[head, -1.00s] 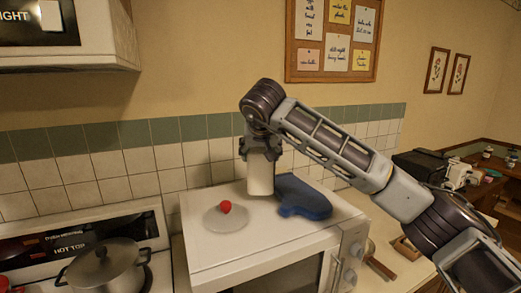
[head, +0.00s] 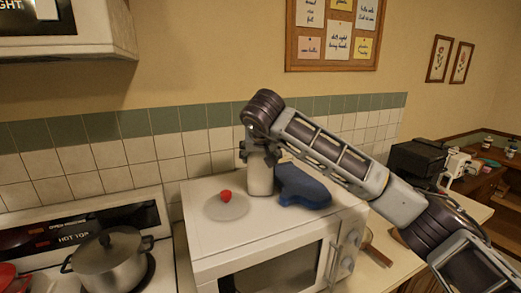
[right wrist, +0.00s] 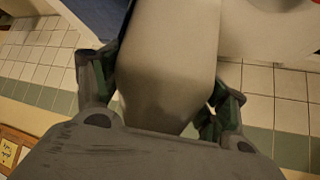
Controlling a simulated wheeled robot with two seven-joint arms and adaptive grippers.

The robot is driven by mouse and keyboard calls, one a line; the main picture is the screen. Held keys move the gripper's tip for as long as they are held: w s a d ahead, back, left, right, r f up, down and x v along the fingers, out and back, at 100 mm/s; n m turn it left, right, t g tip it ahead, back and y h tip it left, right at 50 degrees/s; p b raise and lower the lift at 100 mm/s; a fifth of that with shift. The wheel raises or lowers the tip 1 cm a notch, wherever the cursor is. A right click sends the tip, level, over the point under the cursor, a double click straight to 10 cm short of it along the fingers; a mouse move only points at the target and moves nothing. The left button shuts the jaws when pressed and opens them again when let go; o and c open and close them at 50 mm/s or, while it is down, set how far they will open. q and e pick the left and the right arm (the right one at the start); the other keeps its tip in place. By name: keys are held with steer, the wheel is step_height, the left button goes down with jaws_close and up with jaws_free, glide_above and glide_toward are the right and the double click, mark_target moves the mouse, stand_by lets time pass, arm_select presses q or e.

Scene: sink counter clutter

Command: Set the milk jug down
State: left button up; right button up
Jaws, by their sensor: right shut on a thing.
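The milk jug (head: 260,176) is a pale, upright container at the back of the white microwave's top (head: 215,245). Its base appears to be at the microwave top, though I cannot tell for sure whether it bears weight there. My right gripper (head: 258,152) points down and is shut on the jug's upper part. In the right wrist view the jug (right wrist: 168,60) fills the middle between both fingers. My left gripper is not in view.
A plate (head: 227,207) with a red, round thing (head: 226,195) lies left of the jug. A blue mitt-like thing (head: 302,187) lies close on its right. A lidded pot (head: 108,258) stands on the stove at left. The tiled wall is close behind.

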steer(key=shift+r, duration=0.1)
stand_by(0.3)
steer(key=o, duration=2.1)
steer(key=shift+s, duration=0.15)
steer(key=shift+b+v, duration=1.1)
steer(key=shift+v, duration=4.8)
